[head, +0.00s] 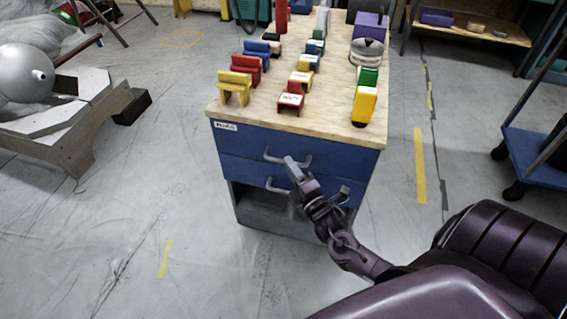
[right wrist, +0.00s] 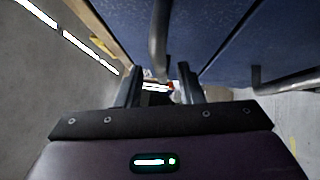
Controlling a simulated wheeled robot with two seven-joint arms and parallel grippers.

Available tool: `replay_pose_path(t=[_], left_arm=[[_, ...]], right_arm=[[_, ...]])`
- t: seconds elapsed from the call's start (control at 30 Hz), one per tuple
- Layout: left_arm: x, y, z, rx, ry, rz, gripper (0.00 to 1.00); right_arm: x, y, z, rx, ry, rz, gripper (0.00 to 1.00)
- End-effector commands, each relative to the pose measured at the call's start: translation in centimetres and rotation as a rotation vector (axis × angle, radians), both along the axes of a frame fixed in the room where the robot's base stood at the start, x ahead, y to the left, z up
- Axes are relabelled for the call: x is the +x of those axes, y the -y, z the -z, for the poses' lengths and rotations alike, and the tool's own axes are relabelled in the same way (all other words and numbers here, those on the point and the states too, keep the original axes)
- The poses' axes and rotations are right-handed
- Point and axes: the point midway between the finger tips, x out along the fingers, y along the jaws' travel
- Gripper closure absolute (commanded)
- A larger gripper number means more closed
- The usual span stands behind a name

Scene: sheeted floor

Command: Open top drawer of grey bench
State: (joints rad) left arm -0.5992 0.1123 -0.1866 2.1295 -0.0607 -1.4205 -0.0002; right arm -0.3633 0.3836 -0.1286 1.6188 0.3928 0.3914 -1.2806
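The grey bench (head: 265,222) stands in the middle of the head view, with a wooden top and blue drawer fronts. Its top drawer (head: 240,141) looks closed, flush under the top. The top drawer's handle (head: 270,155) is a grey bar, partly hidden by my right gripper (head: 291,163). In the right wrist view, this handle (right wrist: 158,40) reaches down between the two fingers of my right gripper (right wrist: 162,85). The fingers are apart, one on each side of it, with gaps visible. My left gripper is not in view.
A lower drawer handle (head: 277,187) sits just below, partly behind my right gripper. A wooden ramp (head: 75,125) lies at left and a blue cart (head: 535,155) at right. Floor beside the bench is clear.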

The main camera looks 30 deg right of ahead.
Motion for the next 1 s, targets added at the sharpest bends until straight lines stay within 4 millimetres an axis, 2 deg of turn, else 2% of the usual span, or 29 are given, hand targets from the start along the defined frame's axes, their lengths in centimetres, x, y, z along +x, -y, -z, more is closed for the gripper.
replay_pose_path(t=[0.1, 0.2, 0.53, 0.8, 1.0], left_arm=[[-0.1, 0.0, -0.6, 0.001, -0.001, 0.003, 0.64], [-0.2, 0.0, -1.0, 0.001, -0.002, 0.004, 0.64], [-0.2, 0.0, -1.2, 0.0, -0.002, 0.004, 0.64], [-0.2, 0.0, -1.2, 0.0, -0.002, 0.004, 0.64], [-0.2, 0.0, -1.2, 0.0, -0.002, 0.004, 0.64]], right_arm=[[1.6, 0.1, -0.1, 0.001, 0.0, 0.0, 0.66], [2.4, 0.2, -0.2, 0.001, -0.001, 0.0, 0.66], [2.8, 0.2, -0.3, 0.001, -0.003, -0.001, 0.66], [2.8, 0.2, -0.3, 0.002, -0.003, -0.001, 1.0], [2.8, 0.2, -0.3, 0.002, -0.003, -0.001, 1.0]])
